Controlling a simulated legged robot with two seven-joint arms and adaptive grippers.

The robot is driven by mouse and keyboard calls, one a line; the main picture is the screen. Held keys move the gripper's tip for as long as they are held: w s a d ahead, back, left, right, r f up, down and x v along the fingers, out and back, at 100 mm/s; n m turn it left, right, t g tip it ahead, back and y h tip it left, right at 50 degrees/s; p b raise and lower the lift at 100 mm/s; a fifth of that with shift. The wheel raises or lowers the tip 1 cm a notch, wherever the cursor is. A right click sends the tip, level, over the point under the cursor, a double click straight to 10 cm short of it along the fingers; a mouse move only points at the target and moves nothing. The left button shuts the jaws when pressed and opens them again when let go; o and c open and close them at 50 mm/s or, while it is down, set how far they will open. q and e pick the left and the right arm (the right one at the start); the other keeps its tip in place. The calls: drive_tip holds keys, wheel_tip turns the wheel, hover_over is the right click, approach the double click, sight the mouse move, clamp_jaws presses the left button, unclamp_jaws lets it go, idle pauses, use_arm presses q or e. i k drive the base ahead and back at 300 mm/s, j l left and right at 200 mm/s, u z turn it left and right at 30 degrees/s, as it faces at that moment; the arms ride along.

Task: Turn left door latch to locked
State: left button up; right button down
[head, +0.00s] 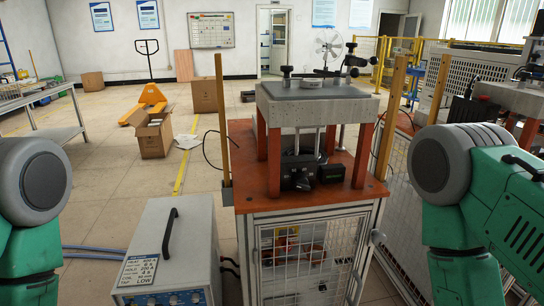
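The induction heater cabinet (246,222) stands in front of me with a wire mesh door (345,262) in its front below an orange top. A grey rounded knob or latch (378,237) sits at the right edge of that front. Whether it is turned to locked or unlocked cannot be told at this size. No latch shows clearly on the left side of the front, and the lower part of the cabinet is cut off by the picture's bottom edge. Green and grey parts of my two arms show at the left and right edges. Neither gripper is in view.
A grey power unit (190,240) with a black handle stands close left of the cabinet. A press-like fixture (318,105) stands on the orange top (250,170) between wooden posts. A mesh fence (403,215) is on the right. Open floor lies behind left.

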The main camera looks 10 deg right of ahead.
sight(376, 239)
drive_tip(key=l+z, duration=0.15)
drive_tip(key=l, duration=1.25)
